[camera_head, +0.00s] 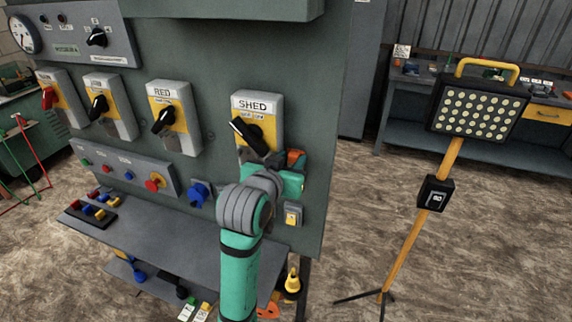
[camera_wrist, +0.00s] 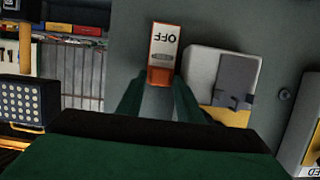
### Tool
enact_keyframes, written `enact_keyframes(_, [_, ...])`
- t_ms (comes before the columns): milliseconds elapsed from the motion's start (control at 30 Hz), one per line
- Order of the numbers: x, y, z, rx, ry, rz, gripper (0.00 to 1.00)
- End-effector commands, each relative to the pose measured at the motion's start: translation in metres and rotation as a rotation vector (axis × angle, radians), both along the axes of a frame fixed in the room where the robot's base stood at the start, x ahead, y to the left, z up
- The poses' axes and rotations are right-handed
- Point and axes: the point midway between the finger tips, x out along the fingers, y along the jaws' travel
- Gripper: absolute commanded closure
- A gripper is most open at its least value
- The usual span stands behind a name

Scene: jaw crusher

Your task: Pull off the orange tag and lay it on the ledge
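The orange tag (camera_wrist: 165,48) has a white face lettered OFF, upside down in the wrist view, and stands against the grey-green panel beside the SHED switch (camera_head: 257,115). A bit of its orange shows in the head view (camera_head: 295,157) beside my gripper. My gripper (camera_wrist: 160,84) reaches to the tag's near end, one green finger on each side. I cannot tell whether the fingers touch it. In the head view my gripper (camera_head: 286,178) is at the panel, below the SHED switch, partly hidden by my wrist. The grey ledge (camera_head: 170,235) juts out below the panel, to the left of my arm.
The RED switch (camera_head: 167,115) and other switches line the panel on the left. A dark block with coloured padlocks (camera_head: 90,208) sits on the ledge's left end; its middle is bare. A yellow-legged lamp (camera_head: 478,108) stands to the right. A lower shelf holds more items.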

Motion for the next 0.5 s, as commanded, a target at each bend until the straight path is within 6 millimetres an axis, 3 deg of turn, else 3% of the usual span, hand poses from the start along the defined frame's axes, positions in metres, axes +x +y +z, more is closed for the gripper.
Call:
enact_keyframes(367, [0.0050, -0.0017, -0.0015, 0.000, -0.001, 0.001, 0.67])
enact_keyframes(500, [0.0049, -0.0016, -0.0016, 0.000, -0.001, 0.001, 0.96])
